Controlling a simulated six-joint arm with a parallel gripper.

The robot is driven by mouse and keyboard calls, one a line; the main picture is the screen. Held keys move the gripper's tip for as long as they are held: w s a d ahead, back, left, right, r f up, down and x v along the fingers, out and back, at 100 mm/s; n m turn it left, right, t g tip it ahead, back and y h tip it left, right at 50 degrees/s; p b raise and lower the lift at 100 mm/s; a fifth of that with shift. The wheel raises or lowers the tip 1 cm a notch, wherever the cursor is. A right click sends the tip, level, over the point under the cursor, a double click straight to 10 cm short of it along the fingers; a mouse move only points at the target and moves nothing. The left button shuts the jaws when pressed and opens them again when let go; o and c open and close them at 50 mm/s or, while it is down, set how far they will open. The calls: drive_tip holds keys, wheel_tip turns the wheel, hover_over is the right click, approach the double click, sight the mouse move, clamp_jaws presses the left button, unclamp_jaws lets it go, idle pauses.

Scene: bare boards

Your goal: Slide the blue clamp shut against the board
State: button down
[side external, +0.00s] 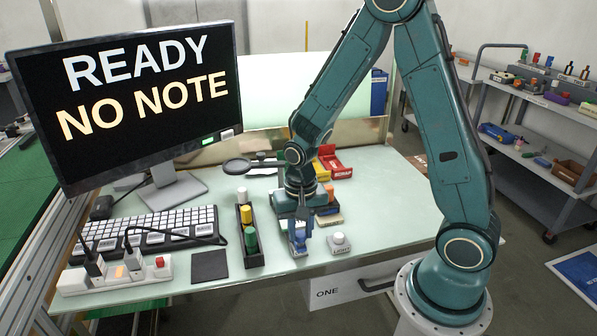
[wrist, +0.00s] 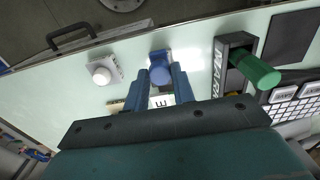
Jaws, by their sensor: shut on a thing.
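The blue clamp (side external: 298,238) stands near the front edge of the pale table, under my gripper (side external: 297,222). In the wrist view the clamp's round blue top (wrist: 161,72) sits between the fingertips of my gripper (wrist: 161,80), which is shut on it. A small white piece with a dark letter (wrist: 162,101) shows between the fingers behind the clamp. I cannot tell whether this is the board, nor how far the clamp is from a board. My gripper hides part of the clamp in the side view.
A white round button (side external: 338,239) stands just right of the clamp. A black rack (side external: 252,258) with yellow and green cylinders is to its left. Red and yellow bins (side external: 338,166) lie behind. A keyboard (side external: 150,231) and power strip (side external: 110,278) fill the left.

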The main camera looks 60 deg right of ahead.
drive_tip(key=shift+w+d, duration=1.3)
drive_tip(key=shift+w, duration=0.05)
drive_tip(key=c, duration=1.2)
unclamp_jaws()
drive_tip(key=shift+o, duration=0.2)
drive_tip(key=shift+s+a+r, duration=0.1)
drive_tip(key=shift+r, duration=0.05)
wheel_tip(320, 180, up, 14)
drive_tip(key=shift+f, duration=0.2)
